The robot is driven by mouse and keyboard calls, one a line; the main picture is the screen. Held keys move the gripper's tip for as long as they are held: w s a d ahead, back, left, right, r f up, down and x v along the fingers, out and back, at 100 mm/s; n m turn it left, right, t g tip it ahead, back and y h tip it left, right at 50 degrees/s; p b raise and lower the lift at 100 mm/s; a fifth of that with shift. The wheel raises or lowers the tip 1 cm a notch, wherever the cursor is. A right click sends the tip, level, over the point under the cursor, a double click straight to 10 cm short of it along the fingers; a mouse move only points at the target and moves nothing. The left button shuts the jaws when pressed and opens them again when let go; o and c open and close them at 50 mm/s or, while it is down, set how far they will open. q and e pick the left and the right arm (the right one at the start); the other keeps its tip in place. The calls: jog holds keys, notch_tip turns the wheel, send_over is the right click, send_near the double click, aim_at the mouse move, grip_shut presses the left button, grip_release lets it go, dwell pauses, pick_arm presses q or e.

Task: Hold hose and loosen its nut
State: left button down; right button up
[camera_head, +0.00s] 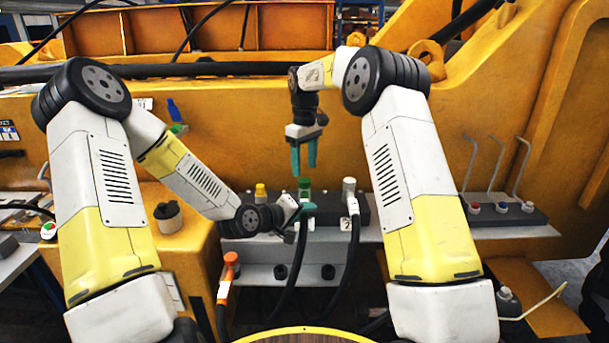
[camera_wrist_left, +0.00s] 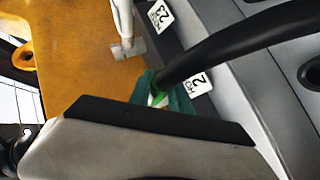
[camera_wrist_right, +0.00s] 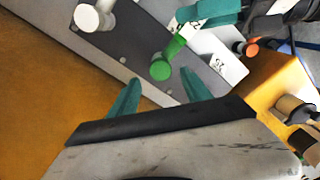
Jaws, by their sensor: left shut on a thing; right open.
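The black hose (camera_head: 289,270) hangs from the grey manifold block and curves down; it also shows in the left wrist view (camera_wrist_left: 225,38). Its green nut (camera_head: 304,184) stands upright on the block, and it shows in the right wrist view (camera_wrist_right: 168,58). My left gripper (camera_head: 303,213) is shut on the hose just below the green nut; its teal fingers show in the left wrist view (camera_wrist_left: 165,98). My right gripper (camera_head: 304,158) is open, fingers pointing down, above the green nut and apart from it. In the right wrist view its fingers (camera_wrist_right: 158,92) point towards the nut.
A white fitting (camera_head: 349,187) with another black hose stands right of the green nut. A yellow cap (camera_head: 260,192) is to the left. An orange-ended hose (camera_head: 229,265) hangs lower left. Thin levers (camera_head: 500,178) rise at the right. The yellow machine wall is behind.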

aim_at(304, 180)
notch_tip(304, 180, up, 8)
jog(key=shift+f, duration=0.2)
pick_arm(q)
jog(key=c, duration=1.1)
grip_release()
